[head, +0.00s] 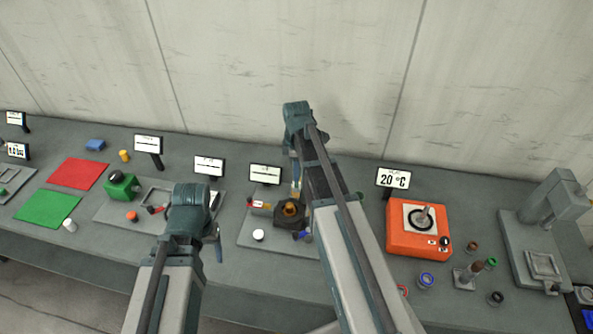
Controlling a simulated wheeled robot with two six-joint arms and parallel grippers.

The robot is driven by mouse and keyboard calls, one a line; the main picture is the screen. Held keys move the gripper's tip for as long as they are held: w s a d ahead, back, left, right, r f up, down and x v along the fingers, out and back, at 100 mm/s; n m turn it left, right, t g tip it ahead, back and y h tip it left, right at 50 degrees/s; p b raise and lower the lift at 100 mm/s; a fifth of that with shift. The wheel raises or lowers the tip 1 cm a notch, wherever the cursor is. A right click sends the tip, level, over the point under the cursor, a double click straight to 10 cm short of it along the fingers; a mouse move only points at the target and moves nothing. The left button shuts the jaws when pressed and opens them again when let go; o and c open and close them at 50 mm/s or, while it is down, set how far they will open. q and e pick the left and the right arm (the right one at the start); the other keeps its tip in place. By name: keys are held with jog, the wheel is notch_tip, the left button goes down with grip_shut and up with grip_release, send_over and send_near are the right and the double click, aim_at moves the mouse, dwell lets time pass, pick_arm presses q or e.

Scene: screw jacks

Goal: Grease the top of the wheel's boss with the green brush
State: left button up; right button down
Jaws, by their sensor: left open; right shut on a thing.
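My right gripper (295,168), partly hidden by its own arm, is shut on a slim upright tool, which looks like the brush (296,187). The brush's pale lower end is just above a dark part with a brass-coloured round centre (290,208), which seems to be the wheel and its boss. I cannot tell whether the brush touches it, and the green of its handle does not show clearly. My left gripper (217,243) is open and empty, in front of the bench to the left of the wheel.
The wheel stands on a grey tray (262,239) with a white round piece (258,235) and small coloured parts. An orange heater (402,241) reading 20 °C is at right, near a grey press (549,215). A green block (121,188) and red and green mats (78,174) lie left.

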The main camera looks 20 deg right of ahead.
aim_at(297, 186)
notch_tip(297, 186, up, 3)
jog(key=p, duration=0.3)
dwell(0.4)
dwell(0.5)
